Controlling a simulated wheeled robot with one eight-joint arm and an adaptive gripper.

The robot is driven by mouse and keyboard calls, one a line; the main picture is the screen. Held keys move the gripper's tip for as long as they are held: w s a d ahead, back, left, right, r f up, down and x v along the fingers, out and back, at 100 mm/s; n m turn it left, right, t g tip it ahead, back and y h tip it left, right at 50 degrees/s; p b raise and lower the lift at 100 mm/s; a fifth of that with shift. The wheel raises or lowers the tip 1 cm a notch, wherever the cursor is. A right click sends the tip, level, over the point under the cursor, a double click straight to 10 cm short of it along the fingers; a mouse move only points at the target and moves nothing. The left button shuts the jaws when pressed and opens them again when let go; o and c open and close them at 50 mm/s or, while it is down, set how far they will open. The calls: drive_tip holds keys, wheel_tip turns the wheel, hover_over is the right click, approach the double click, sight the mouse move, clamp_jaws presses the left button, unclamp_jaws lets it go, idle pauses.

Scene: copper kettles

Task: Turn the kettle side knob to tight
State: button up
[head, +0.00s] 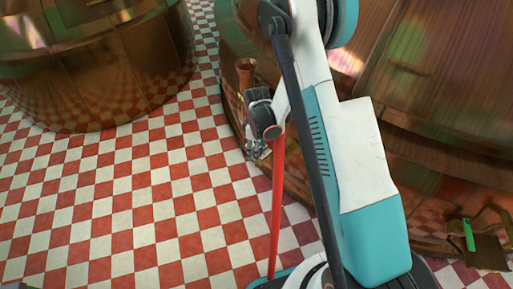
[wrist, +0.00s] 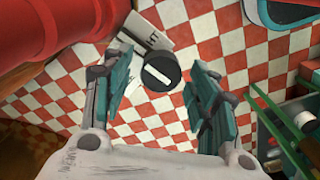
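A dark round knob (wrist: 159,72) with a slanted white bar on its face shows in the wrist view. A pale label (wrist: 153,38) with partly readable dark letters lies just behind it. My gripper (wrist: 160,68) is open, its teal-padded fingers on either side of the knob. A gap shows between the knob and each finger; whether the knob is level in depth with the fingertips I cannot tell. In the head view my gripper (head: 257,148) is beside the lower edge of the right copper kettle (head: 415,70); the knob cannot be made out there.
Another copper kettle (head: 95,65) stands at the upper left. The red and white checkered floor (head: 120,205) between is clear.

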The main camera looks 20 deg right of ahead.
wheel_tip(320, 180, up, 12)
idle(0.8)
idle(0.3)
drive_tip(key=s+r+m+t, duration=0.25)
drive_tip(key=s+r, duration=0.25)
drive_tip(key=r, duration=0.4)
drive_tip(key=s+r+m+t, duration=0.1)
drive_tip(key=s+r+m, duration=0.3)
drive_tip(key=r, duration=0.5)
drive_tip(key=s+r+m+t, duration=0.2)
drive_tip(key=s, duration=0.5)
drive_tip(key=s+r+m+t, duration=0.1)
drive_tip(key=s+r+m, duration=0.1)
drive_tip(key=s, duration=0.5)
drive_tip(key=shift+s+d+r+t, duration=0.2)
drive_tip(key=shift+r+t, duration=0.15)
drive_tip(key=shift+r, duration=0.5)
